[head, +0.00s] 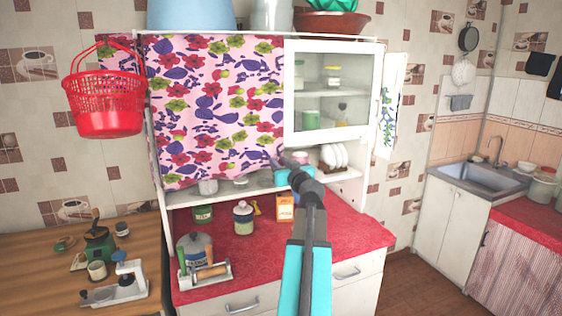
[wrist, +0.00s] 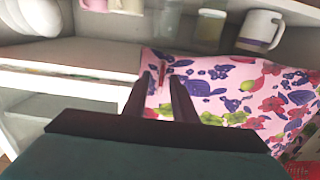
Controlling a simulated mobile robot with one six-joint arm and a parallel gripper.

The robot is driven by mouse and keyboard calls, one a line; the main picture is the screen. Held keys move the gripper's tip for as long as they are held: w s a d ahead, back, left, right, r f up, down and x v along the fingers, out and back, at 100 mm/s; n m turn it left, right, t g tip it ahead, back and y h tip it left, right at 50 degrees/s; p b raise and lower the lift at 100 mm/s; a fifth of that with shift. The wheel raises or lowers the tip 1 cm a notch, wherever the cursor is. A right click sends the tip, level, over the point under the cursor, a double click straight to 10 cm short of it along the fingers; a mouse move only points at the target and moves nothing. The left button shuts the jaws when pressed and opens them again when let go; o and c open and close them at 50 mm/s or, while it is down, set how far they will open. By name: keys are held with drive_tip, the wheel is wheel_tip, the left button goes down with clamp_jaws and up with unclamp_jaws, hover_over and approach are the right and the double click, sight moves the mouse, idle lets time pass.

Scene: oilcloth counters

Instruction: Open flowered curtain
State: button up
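The flowered curtain (head: 212,105), pink with red, purple and green flowers, hangs across the left and middle of the white cupboard. Its right edge hangs beside the glass door. My gripper (head: 291,165) is at the curtain's lower right corner in the head view. In the wrist view my gripper (wrist: 162,76) has its two dark fingers apart, with a gap between them. The curtain (wrist: 230,88) shows between and beyond the fingers, its edge close to them. I cannot tell whether the fingers touch the cloth.
The glass door (head: 333,92) right of the curtain is closed. White plates (head: 333,156) stand below it. A red basket (head: 104,98) hangs at the cupboard's left. Jars and a box stand on the red counter (head: 255,245). A mug (wrist: 260,31) sits on a shelf behind the curtain.

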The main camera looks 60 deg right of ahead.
drive_tip(key=shift+c, duration=0.3)
clamp_jaws()
idle(1.1)
